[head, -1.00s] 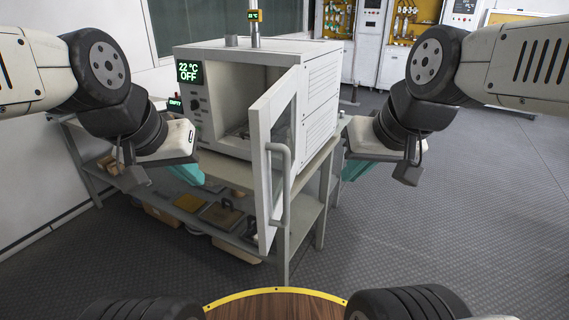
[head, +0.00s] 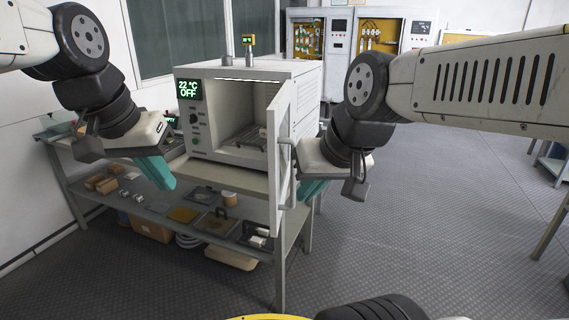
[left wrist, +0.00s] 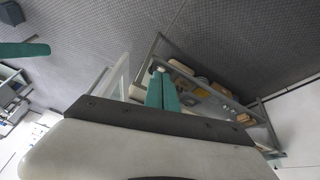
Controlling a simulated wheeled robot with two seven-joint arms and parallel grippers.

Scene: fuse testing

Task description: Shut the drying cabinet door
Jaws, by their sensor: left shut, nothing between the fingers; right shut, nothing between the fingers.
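The drying cabinet (head: 255,72) is a white box on a metal bench, with a display reading 22 °C OFF. Its door (head: 282,135) is hinged at the right and stands wide open toward me, seen nearly edge-on, with a grey bar handle (head: 290,170) on its outer face. My right gripper (head: 312,190) is shut and empty, just right of the door near the handle; I cannot tell whether it touches. My left gripper (head: 158,174) is shut and empty, left of the cabinet front; its teal fingers also show in the left wrist view (left wrist: 162,92).
The bench's lower shelf (head: 165,225) holds trays, boxes and small parts. A shelf leg (head: 280,270) stands below the door. Tall cabinets (head: 350,45) with yellow panels stand at the back. The floor at right (head: 430,230) is open.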

